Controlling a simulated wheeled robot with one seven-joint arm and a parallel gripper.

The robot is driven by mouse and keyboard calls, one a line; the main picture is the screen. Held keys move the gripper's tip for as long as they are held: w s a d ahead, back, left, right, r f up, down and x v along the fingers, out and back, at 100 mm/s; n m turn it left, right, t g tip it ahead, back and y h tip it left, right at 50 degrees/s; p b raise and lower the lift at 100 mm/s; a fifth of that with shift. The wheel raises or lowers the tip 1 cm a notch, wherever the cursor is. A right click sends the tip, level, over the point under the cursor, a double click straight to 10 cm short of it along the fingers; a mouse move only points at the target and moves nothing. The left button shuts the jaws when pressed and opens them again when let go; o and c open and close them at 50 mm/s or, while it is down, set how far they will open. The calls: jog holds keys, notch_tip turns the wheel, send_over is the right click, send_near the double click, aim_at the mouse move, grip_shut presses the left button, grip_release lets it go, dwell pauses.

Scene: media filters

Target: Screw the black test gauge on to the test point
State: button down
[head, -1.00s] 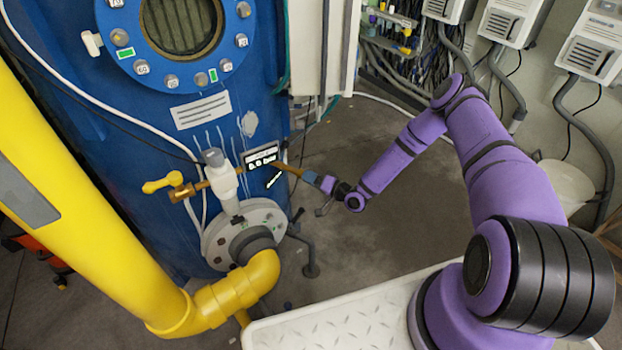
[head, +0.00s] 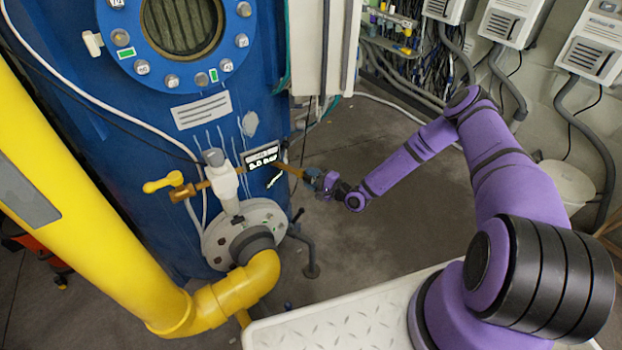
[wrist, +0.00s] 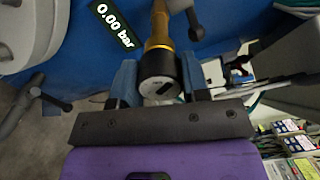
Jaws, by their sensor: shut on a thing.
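The black test gauge (wrist: 157,66) is a short dark cylinder with a pale end face. It sits between the two blue fingers of my gripper (wrist: 160,78), which is shut on it. The brass test point (wrist: 159,28) runs straight on from the gauge's far end in the wrist view. They look in line and touching, but I cannot tell how far the thread is engaged. In the head view the brass test point (head: 289,169) sticks out right from the blue vessel, with my gripper (head: 316,177) at its end. My fingers largely hide the gauge there.
A display (head: 262,156) sits just left of the test point and reads 0.00 bar in the wrist view (wrist: 112,25). The blue vessel (head: 130,130), a white valve body (head: 222,182) and a yellow pipe (head: 90,230) stand left. Open floor (head: 400,220) lies right.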

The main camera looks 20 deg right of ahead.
jog(key=m, duration=0.5)
jog(key=shift+a+m, duration=0.1)
jog(key=shift+m, duration=0.3)
jog(key=shift+c, duration=1.1)
grip_release()
jog(key=shift+v, duration=1.75)
